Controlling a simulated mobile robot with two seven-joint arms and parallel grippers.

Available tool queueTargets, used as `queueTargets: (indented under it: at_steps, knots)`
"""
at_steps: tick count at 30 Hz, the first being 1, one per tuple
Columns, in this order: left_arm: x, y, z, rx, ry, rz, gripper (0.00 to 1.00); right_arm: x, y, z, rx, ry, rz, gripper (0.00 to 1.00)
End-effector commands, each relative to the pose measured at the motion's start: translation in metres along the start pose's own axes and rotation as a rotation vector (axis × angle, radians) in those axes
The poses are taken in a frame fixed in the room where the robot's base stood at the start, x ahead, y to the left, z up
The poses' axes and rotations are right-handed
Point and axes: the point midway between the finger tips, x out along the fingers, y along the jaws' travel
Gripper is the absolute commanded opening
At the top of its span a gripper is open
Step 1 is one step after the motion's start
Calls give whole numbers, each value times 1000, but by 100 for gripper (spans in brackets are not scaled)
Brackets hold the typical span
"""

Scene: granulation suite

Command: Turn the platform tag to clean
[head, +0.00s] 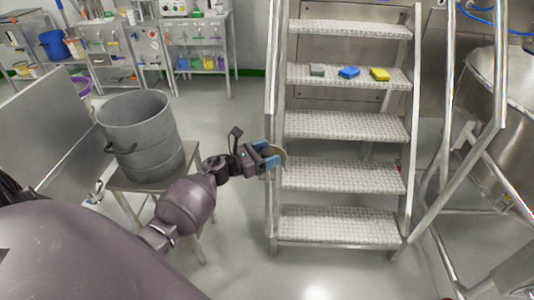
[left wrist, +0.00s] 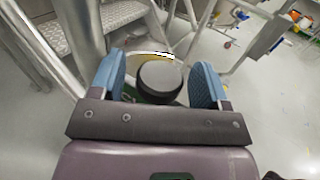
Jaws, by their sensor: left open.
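The platform tag (head: 283,158) is a small round disc at the left post of the metal steps, partly covered by my left gripper (head: 269,155) in the head view. In the left wrist view the tag (left wrist: 150,54) shows as a thin yellow and white edge behind a round black knob (left wrist: 160,77). My left gripper (left wrist: 160,73) is open, with a blue finger on either side of the knob and visible space beside it. I cannot read the tag's face. My right gripper is out of view.
Metal steps (head: 342,178) with handrails stand in front of me. A grey block, a blue block (head: 348,72) and a yellow block (head: 380,74) lie on an upper step. A grey drum (head: 140,135) stands on a small table at left. A steel vessel (head: 500,120) is at right.

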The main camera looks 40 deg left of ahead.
Motion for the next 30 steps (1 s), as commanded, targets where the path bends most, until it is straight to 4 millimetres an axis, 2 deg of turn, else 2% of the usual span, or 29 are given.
queueTargets:
  at_steps: [6, 15, 16, 23, 30]
  knots:
    - [0, 0, 0, 0, 0, 0, 68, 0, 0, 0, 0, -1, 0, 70]
    - [0, 0, 0, -1, 0, 0, 22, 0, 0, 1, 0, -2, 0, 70]
    - [0, 0, 0, -1, 0, 0, 20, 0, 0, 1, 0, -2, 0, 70]
    - [0, -1, 0, -1, 0, 21, 20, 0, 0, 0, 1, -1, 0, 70]
    - [0, -2, 1, -2, -2, 132, 20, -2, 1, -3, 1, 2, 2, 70]
